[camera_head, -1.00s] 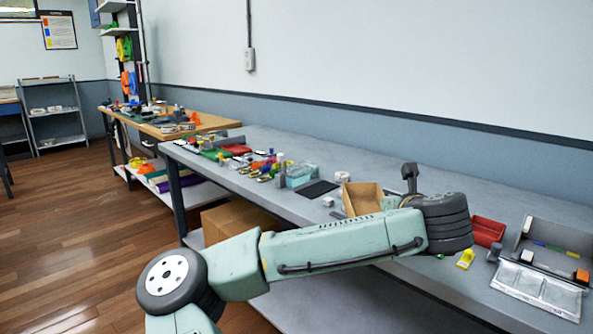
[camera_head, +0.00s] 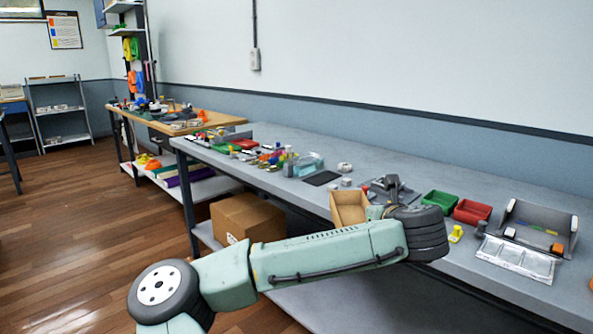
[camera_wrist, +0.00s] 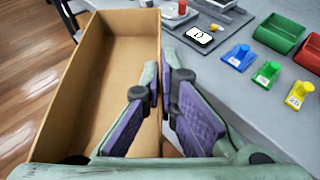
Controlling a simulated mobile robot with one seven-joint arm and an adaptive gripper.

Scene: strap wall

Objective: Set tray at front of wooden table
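The tan open tray (camera_head: 349,207) is at the front edge of the grey bench in the head view. It fills the left of the wrist view (camera_wrist: 112,60), with its empty inside showing. My gripper (camera_wrist: 160,75) has one finger inside the tray and one outside, closed on its right side wall. The tray appears held up near the bench edge; its underside is hidden. The gripper's fingertips are hidden behind my wrist in the head view. The wooden table (camera_head: 225,120) stands beyond the grey bench, at the back left, with several items on its top.
The grey bench (camera_head: 400,180) holds green (camera_head: 440,201) and red (camera_head: 472,211) bins, a yellow piece (camera_head: 455,233) and a grey holder (camera_head: 540,225). A cardboard box (camera_head: 245,218) sits on its lower shelf. The wooden floor (camera_head: 75,220) at left is clear.

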